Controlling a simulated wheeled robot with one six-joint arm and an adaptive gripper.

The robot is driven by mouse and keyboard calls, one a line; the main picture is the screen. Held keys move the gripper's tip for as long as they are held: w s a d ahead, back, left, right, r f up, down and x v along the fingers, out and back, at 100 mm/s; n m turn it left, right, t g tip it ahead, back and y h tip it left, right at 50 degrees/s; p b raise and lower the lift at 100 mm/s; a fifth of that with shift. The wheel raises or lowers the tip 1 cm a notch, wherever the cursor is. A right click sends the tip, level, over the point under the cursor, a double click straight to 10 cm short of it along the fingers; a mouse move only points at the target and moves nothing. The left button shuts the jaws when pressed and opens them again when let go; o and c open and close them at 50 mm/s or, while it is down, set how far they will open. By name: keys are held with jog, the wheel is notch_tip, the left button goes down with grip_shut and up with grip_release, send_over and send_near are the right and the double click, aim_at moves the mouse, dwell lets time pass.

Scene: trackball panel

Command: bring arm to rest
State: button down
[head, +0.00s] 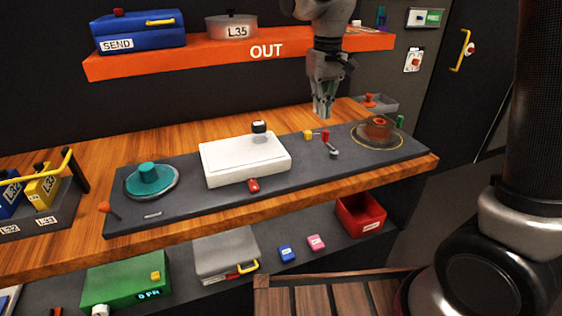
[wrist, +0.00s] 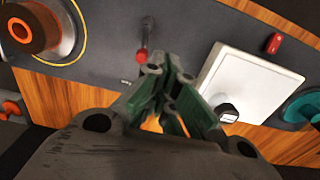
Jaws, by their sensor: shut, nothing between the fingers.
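My gripper (head: 322,112) hangs pointing down above the right half of the dark panel (head: 215,208), its fingers together and empty. In the wrist view its green-sided fingers (wrist: 158,78) also show closed. Under and near it stand a small red-tipped lever (head: 326,137) and a yellow knob (head: 308,135). A white box-like cover (head: 245,157) lies left of the gripper. A teal dome (head: 149,173) sits in a round ring at the panel's left end. An orange-topped round knob (head: 378,127) is at the right end. The gripper appears apart from all of these.
An orange shelf marked OUT (head: 210,54) runs behind, bearing a blue SEND box (head: 138,33) and a grey pot (head: 231,26). A yellow-handled rack (head: 40,195) stands left. A red bin (head: 360,214) and a green box (head: 126,280) are below the wooden bench (head: 60,240).

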jog(key=s+d+r+m+t, duration=0.1)
jog(key=s+d+r+t, duration=0.1)
jog(key=s+d, duration=0.9)
jog(key=s+d+r+m+t, duration=0.2)
jog(key=s+d+r, duration=0.1)
jog(key=s+d, duration=0.8)
jog(key=shift+s+d+r+m, duration=0.3)
jog(key=shift+s+r, duration=0.05)
jog(key=shift+s, duration=0.55)
